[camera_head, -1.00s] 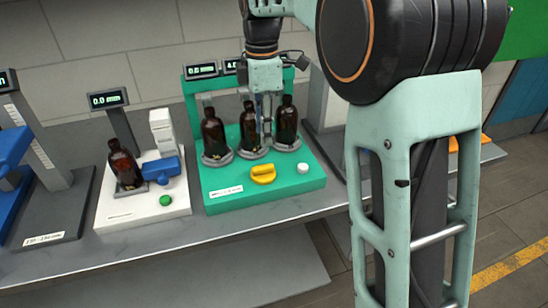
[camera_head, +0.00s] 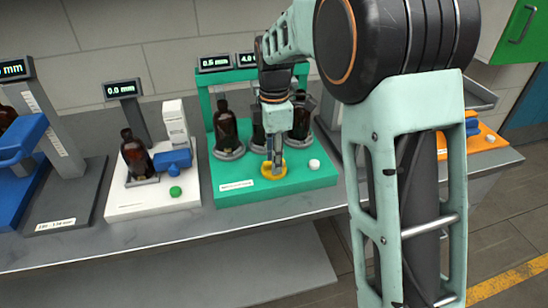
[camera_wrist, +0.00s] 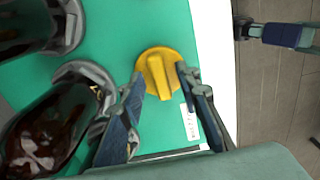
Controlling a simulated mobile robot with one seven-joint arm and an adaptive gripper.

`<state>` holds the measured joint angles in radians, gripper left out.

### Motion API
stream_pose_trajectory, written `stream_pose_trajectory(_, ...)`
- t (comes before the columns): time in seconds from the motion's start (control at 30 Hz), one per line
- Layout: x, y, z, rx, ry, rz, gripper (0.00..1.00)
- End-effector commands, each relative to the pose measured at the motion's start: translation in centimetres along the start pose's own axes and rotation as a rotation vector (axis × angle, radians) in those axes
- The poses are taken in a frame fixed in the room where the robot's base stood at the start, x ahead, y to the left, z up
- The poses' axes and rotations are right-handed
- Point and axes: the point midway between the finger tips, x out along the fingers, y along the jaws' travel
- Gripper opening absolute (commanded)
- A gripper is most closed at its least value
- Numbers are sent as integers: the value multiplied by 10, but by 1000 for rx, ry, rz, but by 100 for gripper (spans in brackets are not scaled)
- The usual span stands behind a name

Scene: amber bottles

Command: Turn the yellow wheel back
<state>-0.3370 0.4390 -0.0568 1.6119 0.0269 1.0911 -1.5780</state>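The yellow wheel (camera_head: 265,172) sits on the front of the green station (camera_head: 232,192). It is a round knob with a raised bar across it. My gripper (camera_head: 274,165) points down over it in the head view and hides part of it. In the wrist view, the wheel (camera_wrist: 150,62) lies between the two fingertips of my gripper (camera_wrist: 160,70). The fingers are apart, one on each side of the raised bar, with gaps visible. I cannot tell whether either finger touches the wheel.
Several amber bottles (camera_head: 226,128) stand on round holders behind the wheel, close to my gripper. A white knob (camera_head: 314,164) is to its right. Small displays (camera_head: 215,62) top the green station. A white station (camera_head: 155,202) with a bottle stands to the left.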

Motion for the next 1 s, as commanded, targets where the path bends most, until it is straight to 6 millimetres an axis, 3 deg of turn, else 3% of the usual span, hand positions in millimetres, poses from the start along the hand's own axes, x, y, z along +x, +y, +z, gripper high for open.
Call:
stream_pose_trajectory(0.2, 0, 0, 0, 0, 0, 0, 29)
stream_pose_trajectory(0.47, 0, 0, 0, 0, 0, 0, 1)
stream_pose_trajectory(1.0, -1, 0, 0, 100, 1, -1, 0)
